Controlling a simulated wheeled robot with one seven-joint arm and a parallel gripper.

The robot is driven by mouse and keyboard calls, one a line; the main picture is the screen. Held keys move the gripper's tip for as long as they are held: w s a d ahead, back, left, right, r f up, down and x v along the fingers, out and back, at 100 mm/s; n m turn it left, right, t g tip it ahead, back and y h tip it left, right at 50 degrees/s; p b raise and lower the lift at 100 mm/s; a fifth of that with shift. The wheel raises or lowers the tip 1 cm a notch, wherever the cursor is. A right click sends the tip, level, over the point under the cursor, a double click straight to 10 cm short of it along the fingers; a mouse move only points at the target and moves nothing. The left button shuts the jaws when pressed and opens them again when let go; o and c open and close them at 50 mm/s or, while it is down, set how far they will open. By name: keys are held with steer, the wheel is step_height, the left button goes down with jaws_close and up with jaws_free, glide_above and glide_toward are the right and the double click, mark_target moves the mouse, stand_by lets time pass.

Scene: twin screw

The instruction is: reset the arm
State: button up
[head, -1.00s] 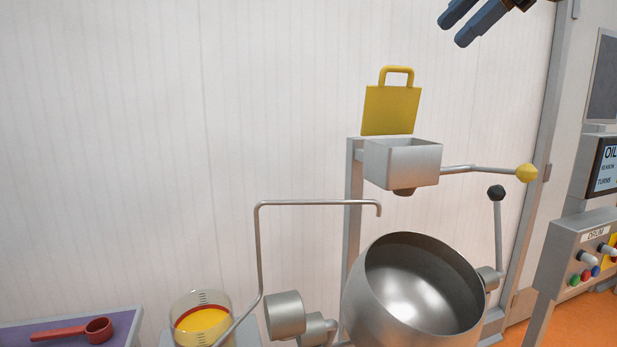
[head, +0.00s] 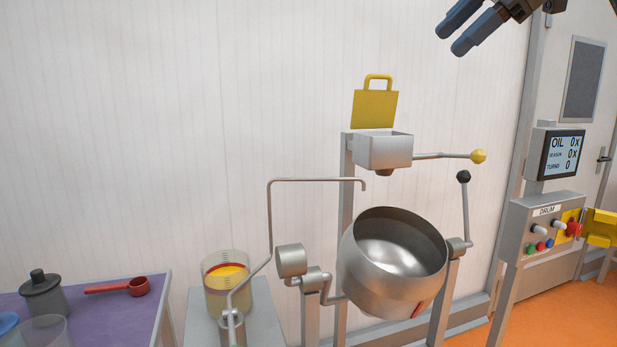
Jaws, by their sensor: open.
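My gripper (head: 468,30) is at the top right of the head view, with its two dark fingers pointing down and left. The fingers are apart with nothing between them. It is high up, above and to the right of the machine, and touches nothing that I can see. The steel drum (head: 398,262) is tilted with its mouth open and looks empty inside. Above it is a steel hopper (head: 383,152) with its yellow lid (head: 374,110) standing up. Most of my arm is outside the picture.
A purple table (head: 150,300) at left holds a red scoop (head: 137,287) and a grey lidded jar (head: 44,296). A beaker of yellow liquid (head: 228,290) stands beside a bent pipe (head: 268,215). A control panel (head: 545,235) and a screen (head: 562,155) are at right.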

steer(key=w+a+f+m+t+y, duration=0.1)
steer(key=w+a+f+m, duration=0.15)
steer(key=f, duration=0.75)
steer(key=w+a+f+m+t, duration=0.1)
steer(key=f+m, duration=0.2)
steer(key=f, duration=0.6)
steer(key=w+a+f+m+t+y, duration=0.1)
steer(key=a+f+m+t, duration=0.15)
steer(key=f, duration=0.75)
steer(key=s+a+f+m+t+h, duration=0.1)
steer(key=s+f+m, duration=0.4)
steer(key=f, duration=0.6)
steer(key=s+a+f+m+t+h, duration=0.1)
steer(key=s+f+m+h, duration=0.15)
steer(key=s+f, duration=0.6)
steer(key=s+d+f+m+t+h, duration=0.1)
steer(key=s+d+f+m+h, duration=0.15)
steer(key=s+f, duration=0.65)
steer(key=s+d+f+m+t+h, duration=0.1)
steer(key=s+f+m+h, duration=0.2)
steer(key=s, duration=1.1)
steer(key=s+d+r+m, duration=0.1)
steer(key=s+r, duration=0.4)
steer(key=s, duration=0.5)
steer(key=s+d+r+m, duration=0.1)
steer(key=s+r, duration=0.4)
steer(key=s, duration=0.6)
steer(key=shift+s+d+r, duration=0.2)
steer(key=shift+d+r, duration=0.15)
steer(key=shift+d, duration=0.2)
